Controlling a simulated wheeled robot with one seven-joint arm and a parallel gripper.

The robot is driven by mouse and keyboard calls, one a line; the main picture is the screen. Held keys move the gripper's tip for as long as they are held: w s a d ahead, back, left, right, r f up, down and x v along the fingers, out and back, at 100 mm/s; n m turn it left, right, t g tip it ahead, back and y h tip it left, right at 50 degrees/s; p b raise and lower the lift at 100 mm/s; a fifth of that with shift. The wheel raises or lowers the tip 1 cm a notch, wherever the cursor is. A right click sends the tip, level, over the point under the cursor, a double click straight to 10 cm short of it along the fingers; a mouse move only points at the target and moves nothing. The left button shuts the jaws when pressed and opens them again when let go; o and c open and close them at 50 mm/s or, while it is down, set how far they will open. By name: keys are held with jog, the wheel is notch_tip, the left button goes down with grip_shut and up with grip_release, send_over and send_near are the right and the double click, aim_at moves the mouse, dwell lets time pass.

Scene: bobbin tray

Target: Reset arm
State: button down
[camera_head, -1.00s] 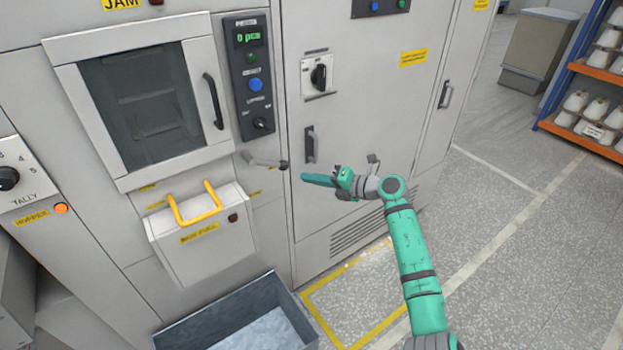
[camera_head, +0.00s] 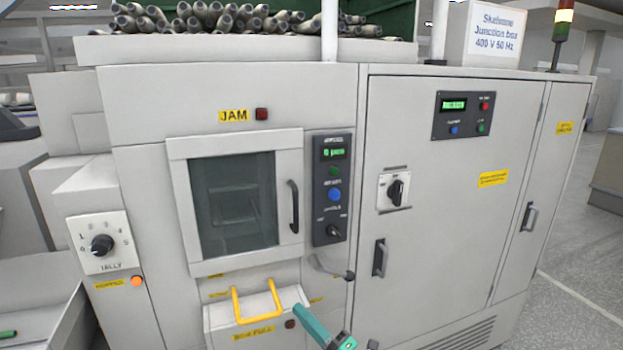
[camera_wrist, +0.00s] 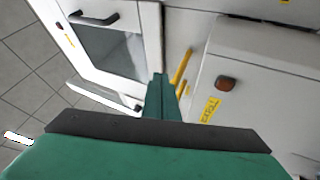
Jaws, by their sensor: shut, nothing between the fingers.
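My gripper (camera_head: 318,329) is at the bottom edge of the head view, a green shape in front of the machine, just right of the drawer with the yellow handle. In the wrist view my gripper (camera_wrist: 163,98) has its two green fingers together with nothing between them. The rest of my arm is mostly out of the head view. The box-full drawer (camera_head: 222,317) with its yellow handle (camera_head: 258,302) is close to the left of my fingers; the drawer's front also shows in the wrist view (camera_wrist: 250,90).
The machine has a windowed door (camera_head: 235,205), a button panel (camera_head: 333,190), a lever (camera_head: 330,268), a tally dial (camera_head: 102,245) and a grey cabinet (camera_head: 440,220). Several bobbins (camera_head: 220,15) lie on top. Open floor (camera_head: 575,290) shows at the right.

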jog(key=s+a+f+m+t+h, duration=0.35)
jog(key=s+m+h, duration=0.35)
jog(key=s+m, duration=0.35)
jog(key=s+a+f+m+t+h, duration=0.2)
jog(key=s+f+m+t+h, duration=0.4)
jog(key=s+m, duration=0.5)
jog(key=s+d+f+m+g+h, duration=0.1)
jog(key=s+d+m+g, duration=0.1)
jog(key=s, duration=0.8)
jog(key=s+d+f+m+g+h, duration=0.1)
jog(key=s+d+f+m+g, duration=0.1)
jog(key=s, duration=0.8)
jog(key=s+d+f+m+g+h, duration=0.1)
jog(key=s+g, duration=0.4)
jog(key=s, duration=0.5)
jog(key=shift+d+f+m, duration=0.25)
jog(key=shift+d+m, duration=0.2)
jog(key=shift+d, duration=0.8)
